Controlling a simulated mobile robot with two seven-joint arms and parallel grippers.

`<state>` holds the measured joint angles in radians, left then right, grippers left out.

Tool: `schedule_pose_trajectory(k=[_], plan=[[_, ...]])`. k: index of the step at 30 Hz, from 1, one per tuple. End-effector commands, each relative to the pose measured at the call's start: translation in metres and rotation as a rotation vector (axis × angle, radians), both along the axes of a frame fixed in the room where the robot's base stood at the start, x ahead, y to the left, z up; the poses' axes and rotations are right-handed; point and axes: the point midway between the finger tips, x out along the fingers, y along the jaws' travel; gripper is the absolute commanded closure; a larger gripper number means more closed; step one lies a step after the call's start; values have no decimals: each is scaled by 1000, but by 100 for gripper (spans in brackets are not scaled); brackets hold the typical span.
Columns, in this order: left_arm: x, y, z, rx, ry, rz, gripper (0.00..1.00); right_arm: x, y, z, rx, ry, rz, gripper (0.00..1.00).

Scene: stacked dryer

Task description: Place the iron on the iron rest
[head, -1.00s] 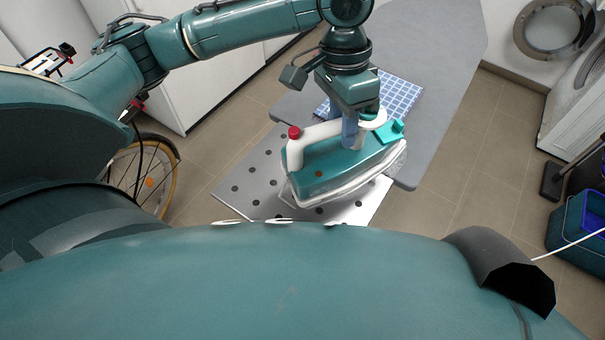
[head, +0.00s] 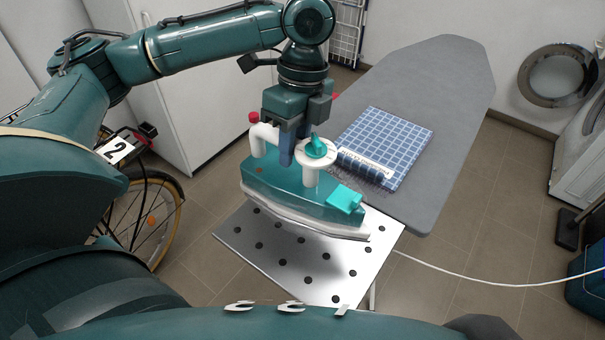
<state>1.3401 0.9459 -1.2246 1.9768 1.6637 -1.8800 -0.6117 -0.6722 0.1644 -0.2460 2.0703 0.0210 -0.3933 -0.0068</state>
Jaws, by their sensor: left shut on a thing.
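The iron (head: 285,189) has a teal body, a white handle with a red knob and a pale soleplate. My left gripper (head: 291,155) is shut on the iron's white handle. The iron is over the iron rest (head: 300,265), a white perforated plate at the near end of the ironing board (head: 445,115). A shadow lies on the plate beneath the iron; whether the soleplate touches it I cannot tell. The iron hides the rest's far part. My right gripper is not in view.
A folded blue checked cloth (head: 385,148) lies on the board next to the iron. A white cord (head: 480,281) runs off to the right. A bicycle (head: 150,215) stands at the left, a washer with an open round door (head: 560,75) at the right.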

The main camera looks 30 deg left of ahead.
Motion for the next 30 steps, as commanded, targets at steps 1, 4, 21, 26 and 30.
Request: schedule_pose_trajectory(k=[1,4,21,26,30], plan=[[0,0,-7,-2,-3,1,100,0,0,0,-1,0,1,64],[0,0,-22,-2,-3,1,100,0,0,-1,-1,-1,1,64],[1,-1,-71,-2,-5,3,100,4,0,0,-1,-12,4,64],[1,-1,-76,-3,-7,3,100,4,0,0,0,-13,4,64],[1,-1,-76,-3,-7,3,100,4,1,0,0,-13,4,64]])
